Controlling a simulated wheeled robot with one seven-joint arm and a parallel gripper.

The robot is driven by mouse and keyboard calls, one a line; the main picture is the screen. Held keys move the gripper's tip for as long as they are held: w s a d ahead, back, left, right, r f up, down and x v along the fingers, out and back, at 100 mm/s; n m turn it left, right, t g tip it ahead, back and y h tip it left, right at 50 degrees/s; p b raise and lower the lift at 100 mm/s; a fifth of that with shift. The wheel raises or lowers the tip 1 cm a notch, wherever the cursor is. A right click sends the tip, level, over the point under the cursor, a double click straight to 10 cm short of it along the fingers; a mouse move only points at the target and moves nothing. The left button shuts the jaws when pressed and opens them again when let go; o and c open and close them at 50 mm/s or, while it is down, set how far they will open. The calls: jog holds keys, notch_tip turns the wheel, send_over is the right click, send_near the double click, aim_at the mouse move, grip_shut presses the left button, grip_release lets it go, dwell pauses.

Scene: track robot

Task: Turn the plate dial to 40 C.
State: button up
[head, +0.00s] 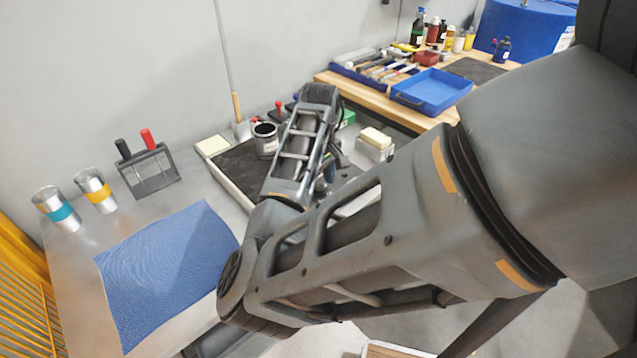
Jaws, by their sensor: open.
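No plate dial can be made out; my arm covers much of the middle of the bench. A dark flat slab (236,172) in a pale frame lies on the metal bench and may be the plate, but I cannot tell. A dark metal cup (265,140) stands on it near its back edge. My arm reaches across the slab's right side. My gripper (336,165) is mostly hidden behind the arm's end link, just right of the slab; only small dark parts show. It is open, and I see nothing held.
A blue mat (165,268), two banded metal cups (58,208) and a tool rack (148,168) are on the left. A white block (374,143) stands right of my gripper. A wooden bench with a blue tray (432,92) and bottles is behind.

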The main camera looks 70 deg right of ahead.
jog(key=shift+f, duration=0.6)
jog(key=c, duration=1)
